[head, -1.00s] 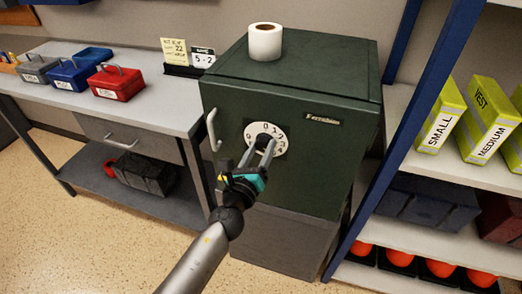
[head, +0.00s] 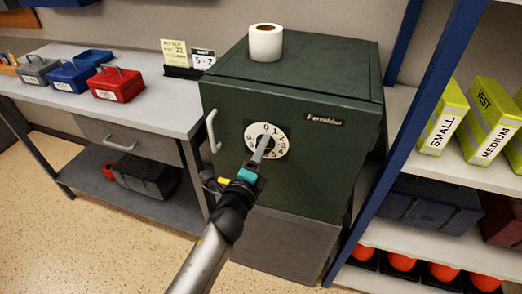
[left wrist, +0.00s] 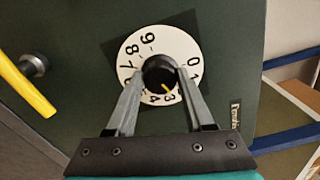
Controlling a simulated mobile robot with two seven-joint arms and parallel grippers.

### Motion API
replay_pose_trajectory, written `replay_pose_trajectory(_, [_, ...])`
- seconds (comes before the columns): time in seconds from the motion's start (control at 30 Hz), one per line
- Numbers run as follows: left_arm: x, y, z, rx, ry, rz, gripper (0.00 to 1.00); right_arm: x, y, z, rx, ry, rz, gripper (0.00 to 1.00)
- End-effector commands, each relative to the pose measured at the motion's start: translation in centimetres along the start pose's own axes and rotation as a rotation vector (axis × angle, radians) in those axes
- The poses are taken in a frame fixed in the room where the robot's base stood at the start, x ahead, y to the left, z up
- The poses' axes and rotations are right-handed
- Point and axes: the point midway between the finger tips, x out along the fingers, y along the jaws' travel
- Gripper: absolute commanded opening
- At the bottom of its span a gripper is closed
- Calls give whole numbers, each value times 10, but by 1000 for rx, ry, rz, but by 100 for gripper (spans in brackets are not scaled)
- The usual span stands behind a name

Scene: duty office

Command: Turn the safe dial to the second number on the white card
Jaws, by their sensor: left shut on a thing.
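The safe (head: 345,165) is a dark green box with a white numbered dial (head: 252,140) on its door. In the left wrist view the dial ring (left wrist: 128,56) surrounds a black knob (left wrist: 157,68). The knob's yellow mark points close to the 3. My left gripper (head: 264,143) is shut on the knob, one finger on each side, in the left wrist view (left wrist: 161,73). Its fingers hide part of the ring. The white card (head: 203,60) stands on the bench left of the safe and appears to read 5 - 2. My right gripper is not in view.
A door handle (head: 212,131) sticks out left of the dial. A yellow slip (head: 174,53) stands beside the card. A paper roll (head: 265,42) is on the safe. Red (head: 117,84) and blue boxes sit on the bench. A blue-framed shelf stands close on the right.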

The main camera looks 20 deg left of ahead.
Motion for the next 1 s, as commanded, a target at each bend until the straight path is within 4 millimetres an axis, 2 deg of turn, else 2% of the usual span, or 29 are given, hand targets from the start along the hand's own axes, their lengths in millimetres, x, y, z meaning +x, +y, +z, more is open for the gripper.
replay_pose_trajectory(0.4, [0,1,0,-159,0,1,0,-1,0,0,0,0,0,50])
replay_pose_trajectory(0.9, [0,1,0,-173,0,1,0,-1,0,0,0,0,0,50])
replay_pose_trajectory(0.93, [0,1,0,-173,0,1,56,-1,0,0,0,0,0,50])
replay_pose_trajectory(1.0, [0,1,0,-172,0,1,64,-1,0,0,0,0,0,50])
